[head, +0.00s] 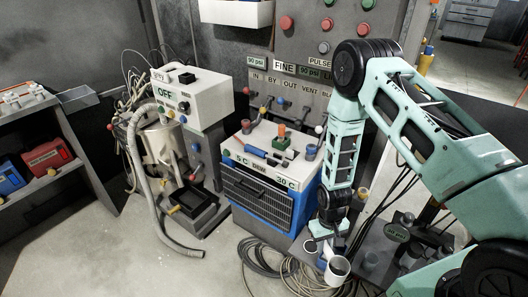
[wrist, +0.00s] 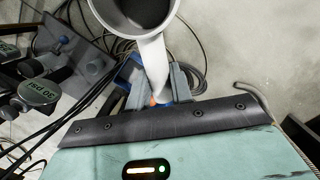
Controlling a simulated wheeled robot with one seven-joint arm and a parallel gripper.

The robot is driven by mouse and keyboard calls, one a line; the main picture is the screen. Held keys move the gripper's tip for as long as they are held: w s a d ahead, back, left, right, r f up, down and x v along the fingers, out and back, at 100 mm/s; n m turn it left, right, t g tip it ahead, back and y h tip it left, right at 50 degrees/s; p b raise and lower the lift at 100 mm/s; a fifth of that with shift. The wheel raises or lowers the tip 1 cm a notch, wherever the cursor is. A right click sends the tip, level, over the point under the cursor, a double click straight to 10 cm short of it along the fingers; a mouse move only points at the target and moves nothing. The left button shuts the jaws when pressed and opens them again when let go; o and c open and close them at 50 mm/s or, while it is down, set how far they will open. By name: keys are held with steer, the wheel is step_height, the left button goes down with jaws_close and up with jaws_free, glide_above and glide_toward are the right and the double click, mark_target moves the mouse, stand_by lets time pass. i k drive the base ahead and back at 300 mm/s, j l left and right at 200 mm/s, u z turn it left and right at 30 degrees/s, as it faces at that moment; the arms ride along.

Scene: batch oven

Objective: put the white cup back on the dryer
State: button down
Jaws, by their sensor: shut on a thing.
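The white cup (head: 338,270) hangs below my arm at the lower middle of the head view, above the floor and hoses. In the wrist view the cup (wrist: 150,30) shows its round rim and dark inside at the top. My gripper (wrist: 152,92) is shut on the cup's white handle (wrist: 154,65). The gripper (head: 322,250) is small in the head view and partly hidden by the wrist.
Coiled hoses (head: 285,273) lie on the floor. A dark bench (head: 385,245) with grey knobs is right of the cup. Open floor lies front left.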

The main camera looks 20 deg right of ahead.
mark_target(233, 147)
steer(key=i+j, duration=0.2)
steer(key=j, duration=0.15)
steer(key=i+j, duration=0.2)
steer(key=j, duration=0.2)
steer(key=i+j, duration=0.2)
steer(key=j, duration=0.15)
steer(key=i+j, duration=0.2)
steer(key=j, duration=0.15)
steer(key=i+j, duration=0.25)
steer(key=j, duration=0.15)
steer(key=z, duration=0.05)
